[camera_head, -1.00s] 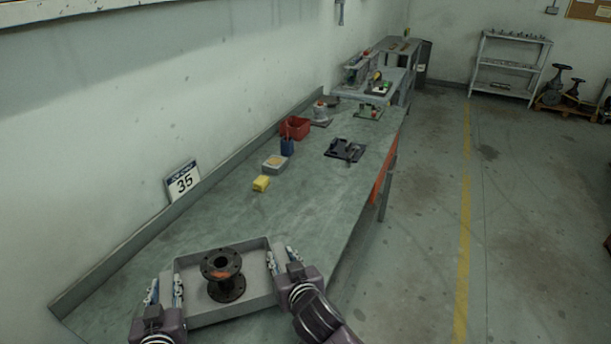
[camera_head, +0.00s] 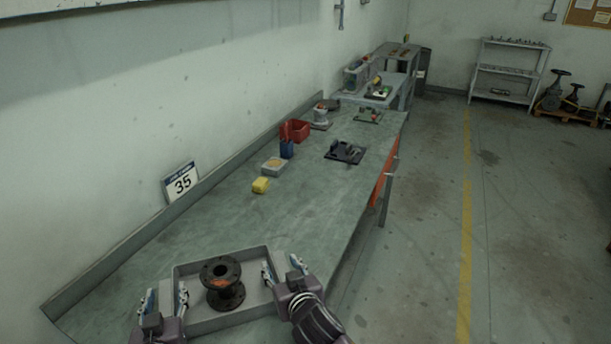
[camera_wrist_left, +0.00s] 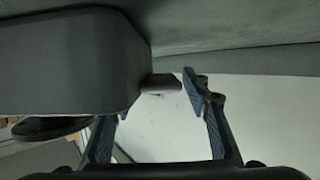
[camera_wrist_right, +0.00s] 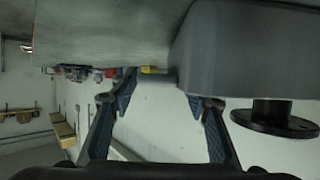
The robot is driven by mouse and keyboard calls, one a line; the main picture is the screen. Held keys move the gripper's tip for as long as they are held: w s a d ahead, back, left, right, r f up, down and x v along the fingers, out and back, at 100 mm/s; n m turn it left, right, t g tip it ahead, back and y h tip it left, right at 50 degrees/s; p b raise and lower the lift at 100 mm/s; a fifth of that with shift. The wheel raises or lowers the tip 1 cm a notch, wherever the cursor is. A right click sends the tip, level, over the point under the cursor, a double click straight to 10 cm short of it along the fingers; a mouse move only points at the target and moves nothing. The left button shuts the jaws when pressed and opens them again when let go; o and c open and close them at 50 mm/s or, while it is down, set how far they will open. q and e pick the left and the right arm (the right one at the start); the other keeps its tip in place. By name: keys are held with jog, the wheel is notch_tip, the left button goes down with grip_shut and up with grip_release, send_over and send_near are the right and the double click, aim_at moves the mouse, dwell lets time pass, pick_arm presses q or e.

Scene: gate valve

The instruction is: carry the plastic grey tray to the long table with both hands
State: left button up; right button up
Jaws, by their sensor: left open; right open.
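The grey tray (camera_head: 205,322) rests on the near end of the long table (camera_head: 320,215). A dark flanged pipe piece (camera_head: 222,284) stands upright in it. My left gripper (camera_head: 165,298) is open at the tray's left side, with one finger outside the wall and one inside. My right gripper (camera_head: 282,268) is open at the right side, its fingers likewise apart around the wall. The tray's dark underside and side show in the left wrist view (camera_wrist_left: 65,60) and in the right wrist view (camera_wrist_right: 240,60). Neither gripper appears closed on the wall.
Beyond the tray lie a yellow block (camera_head: 261,185), a small grey box (camera_head: 273,166), a blue cup (camera_head: 286,149), a red bin (camera_head: 297,131) and a black plate (camera_head: 345,152). The wall bounds the table's left side. Open floor (camera_head: 430,250) lies to the right.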

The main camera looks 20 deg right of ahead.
pick_arm(q)
jog(key=shift+s, duration=0.2)
pick_arm(e)
jog(key=shift+w, duration=0.1)
pick_arm(q)
jog(key=v, duration=1.1)
pick_arm(e)
jog(key=shift+d, duration=0.1)
pick_arm(q)
jog(key=shift+s+r, duration=0.15)
jog(key=shift+s, duration=0.15)
pick_arm(e)
jog(key=shift+s, duration=0.25)
jog(key=v, duration=1.1)
jog(key=shift+s+r, duration=0.2)
jog(key=shift+s, duration=0.1)
